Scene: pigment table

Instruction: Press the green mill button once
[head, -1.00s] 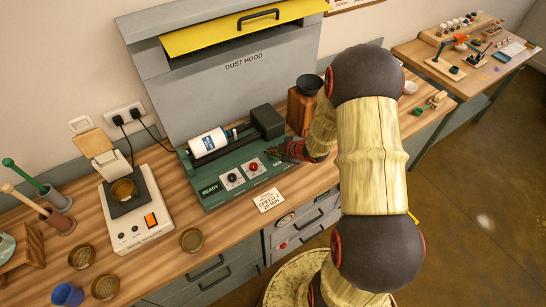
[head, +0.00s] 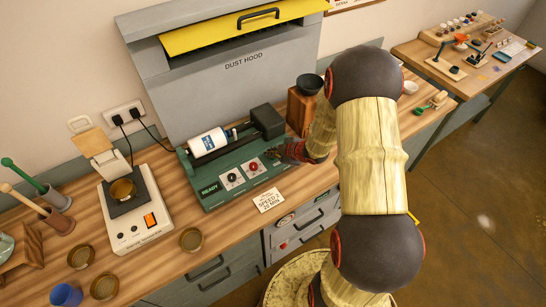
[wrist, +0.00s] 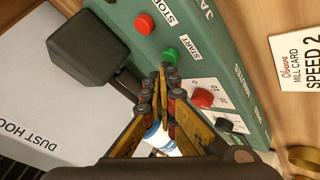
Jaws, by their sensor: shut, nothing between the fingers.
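The green mill button (wrist: 169,56) is round and sits beside the START label on the mill's green panel in the wrist view. My gripper (wrist: 169,72) is shut and empty, its fingertips right beside the button's near edge in that view. I cannot tell whether they touch it. In the head view my gripper (head: 274,154) is over the right end of the mill (head: 213,192), and the button cannot be made out clearly there. The mill carries a white jar (head: 208,142) and a READY display (head: 209,190).
A red button (wrist: 144,23) by the STOP label and a red knob (wrist: 203,98) flank the green button. A black motor block (head: 267,121) rises behind. A dark bowl on a wooden block (head: 300,108) stands close by. The mill card (head: 268,200) lies in front.

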